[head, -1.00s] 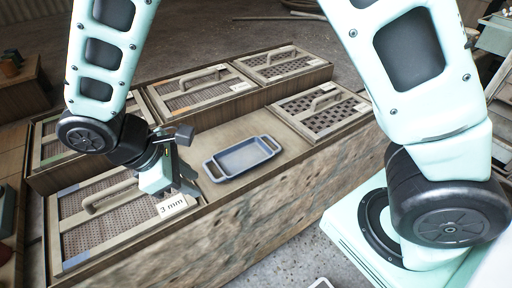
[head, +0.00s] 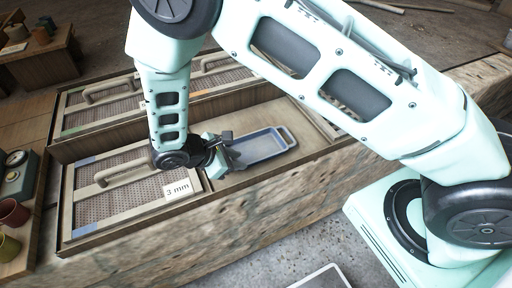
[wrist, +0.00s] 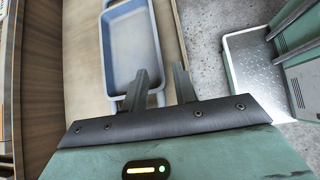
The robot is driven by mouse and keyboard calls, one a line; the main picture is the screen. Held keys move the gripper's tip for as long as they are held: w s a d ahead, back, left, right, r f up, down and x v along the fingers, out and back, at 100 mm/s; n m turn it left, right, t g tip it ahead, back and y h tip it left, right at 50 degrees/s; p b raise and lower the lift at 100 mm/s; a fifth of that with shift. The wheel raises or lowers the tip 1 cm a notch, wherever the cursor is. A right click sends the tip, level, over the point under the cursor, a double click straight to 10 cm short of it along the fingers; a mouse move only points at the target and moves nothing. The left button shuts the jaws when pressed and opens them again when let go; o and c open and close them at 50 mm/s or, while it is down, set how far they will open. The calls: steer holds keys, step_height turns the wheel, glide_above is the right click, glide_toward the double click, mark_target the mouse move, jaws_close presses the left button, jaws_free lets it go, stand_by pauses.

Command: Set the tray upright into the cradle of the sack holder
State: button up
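The blue-grey tray (head: 262,146) lies flat on the wooden bench top, with an open handle at each end. My gripper (head: 230,150) is at the tray's left end and hides that handle in the head view. In the wrist view the tray (wrist: 132,45) extends away from my gripper (wrist: 160,88). The fingers are apart with nothing held between them. The left finger overlaps the tray's near end, and the right finger is just outside its right wall. I cannot tell whether they touch it. I cannot make out the sack holder or its cradle.
A sieve frame marked 3 mm (head: 125,190) lies left of the tray, with more handled sieves behind. The bench's rough front face (head: 220,220) drops to the floor. Pots (head: 12,215) stand at far left. A pale flat panel (head: 322,280) shows at the bottom edge.

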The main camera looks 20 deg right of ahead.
mark_target(252, 160)
steer(key=shift+x, duration=0.85)
steer(key=shift+p+x, duration=0.8)
steer(key=shift+x, duration=1.9)
steer(key=shift+w+d+r, duration=0.15)
steer(key=shift+r, duration=0.05)
steer(key=shift+c, duration=0.3)
jaws_close()
